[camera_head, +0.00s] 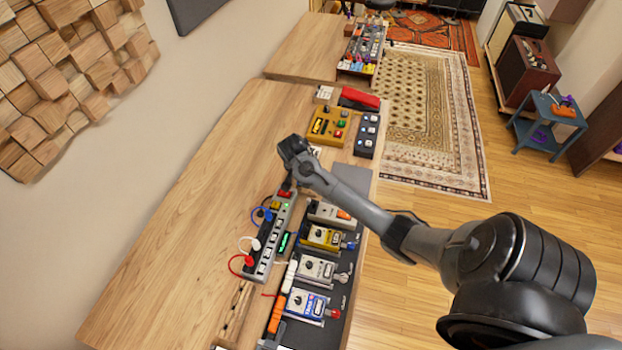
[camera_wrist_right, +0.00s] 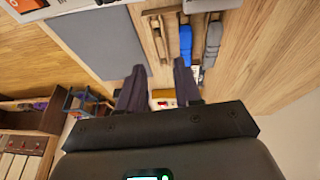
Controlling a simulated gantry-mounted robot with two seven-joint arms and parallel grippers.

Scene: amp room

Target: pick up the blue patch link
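A blue block-like piece (camera_wrist_right: 186,42), which looks like the blue patch link, lies on the wooden tabletop in the right wrist view. It is beside a grey piece of similar shape (camera_wrist_right: 212,42) and a wooden rack (camera_wrist_right: 147,38). My right gripper (camera_wrist_right: 158,80) has its two dark fingers spread apart, with nothing held between them. The blue piece appears beyond the fingertips, nearer the right-hand finger, and apart from them. In the head view my right gripper (camera_head: 292,156) is over the table's middle, and I cannot make out the blue piece there. My left gripper is not in view.
A power strip (camera_head: 272,236) with coloured plugs and cables lies just below my right gripper in the head view. Several effect pedals (camera_head: 318,268) line the table's right side. A yellow pedal (camera_head: 329,125) stands beyond. The table's left part (camera_head: 190,220) is clear.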

